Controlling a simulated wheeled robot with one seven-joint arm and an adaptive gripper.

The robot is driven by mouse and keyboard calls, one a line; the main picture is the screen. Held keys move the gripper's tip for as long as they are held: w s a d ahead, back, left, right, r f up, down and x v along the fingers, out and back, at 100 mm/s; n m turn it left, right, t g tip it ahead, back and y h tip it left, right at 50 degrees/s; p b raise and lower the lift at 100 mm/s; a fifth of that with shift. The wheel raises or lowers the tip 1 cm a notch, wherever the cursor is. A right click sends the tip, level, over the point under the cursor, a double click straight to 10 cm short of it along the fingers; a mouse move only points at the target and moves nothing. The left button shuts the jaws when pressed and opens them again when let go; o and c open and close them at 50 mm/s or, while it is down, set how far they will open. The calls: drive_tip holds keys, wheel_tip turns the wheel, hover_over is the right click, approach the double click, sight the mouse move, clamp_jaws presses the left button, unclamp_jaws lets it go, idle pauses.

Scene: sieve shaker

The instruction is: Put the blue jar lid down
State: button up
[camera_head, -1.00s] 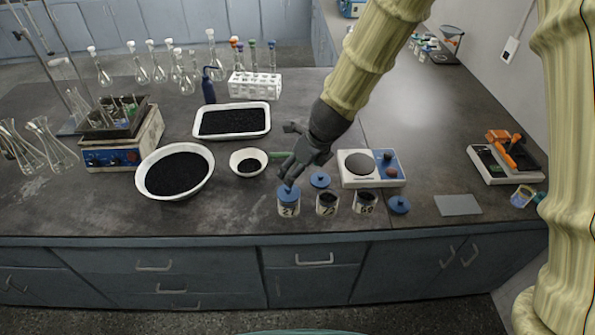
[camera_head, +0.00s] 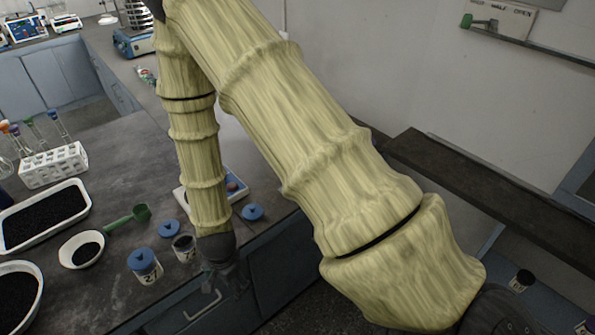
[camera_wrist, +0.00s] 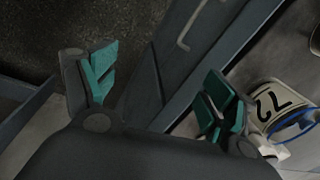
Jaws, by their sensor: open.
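In the head view one blue lid (camera_head: 142,260) sits on the white-labelled jar (camera_head: 150,275). Another blue lid (camera_head: 168,228) lies flat on the bench behind the jars, and a third blue lid (camera_head: 252,212) lies to the right, near the bench edge. An open jar (camera_head: 184,247) of dark grains stands right of the lidded jar. My gripper (camera_head: 224,282) hangs at the bench's front edge, right of the jars, partly hidden by my arm. The wrist view shows its fingers (camera_wrist: 158,88) spread with nothing between them; a numbered jar (camera_wrist: 275,105) is beside the right finger.
A green scoop (camera_head: 128,218), a small white bowl (camera_head: 67,251) of black grains, a tray (camera_head: 12,238) and a tube rack (camera_head: 54,166) are on the left. A balance (camera_head: 232,183) stands behind my arm. Drawer fronts lie below the edge.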

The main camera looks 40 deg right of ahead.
drive_tip(key=s+d+f+n, duration=0.2)
drive_tip(key=s+f+n, duration=0.1)
drive_tip(key=s+n, duration=0.2)
drive_tip(key=s+d+f+n+g, duration=0.1)
drive_tip(key=s+f+n, duration=0.3)
drive_tip(key=s, duration=0.6)
drive_tip(key=s+d+f+n, duration=0.3)
drive_tip(key=s+f+n, duration=0.1)
drive_tip(key=s, duration=0.3)
drive_tip(key=shift+s+d+f+n, duration=0.15)
drive_tip(key=shift+d+f+n, duration=0.15)
drive_tip(key=shift+n, duration=0.6)
drive_tip(key=shift+f+b, duration=1.1)
drive_tip(key=shift+f, duration=0.05)
